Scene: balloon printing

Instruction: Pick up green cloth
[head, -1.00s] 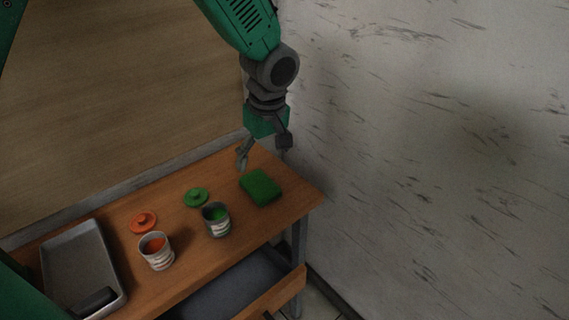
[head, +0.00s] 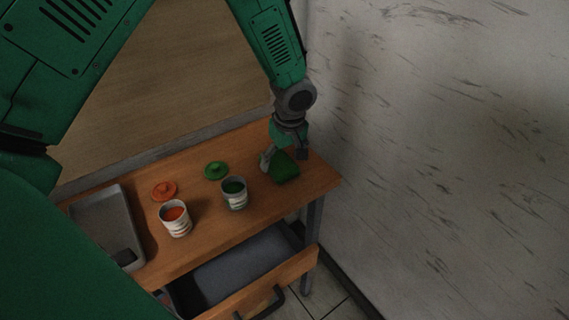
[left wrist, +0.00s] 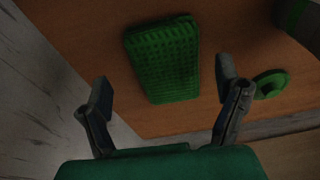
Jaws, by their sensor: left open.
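The green cloth (head: 285,168) is a thick, folded-looking pad lying on the table near its right end. In the left wrist view the cloth (left wrist: 163,58) shows a bumpy, waffle-like surface. My left gripper (head: 284,156) is just above and behind the cloth in the head view, with fingers spread. In the left wrist view my left gripper (left wrist: 163,80) is open and empty, its two fingers on either side of the cloth's near end. Whether they touch it cannot be told. My right gripper is not in view.
A green paint can (head: 235,194) and green lid (head: 216,170) are left of the cloth. An orange paint can (head: 176,219), orange lid (head: 164,190) and grey tray (head: 98,220) are farther left. An open drawer (head: 262,289) juts out in front. A wall (head: 440,150) stands right.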

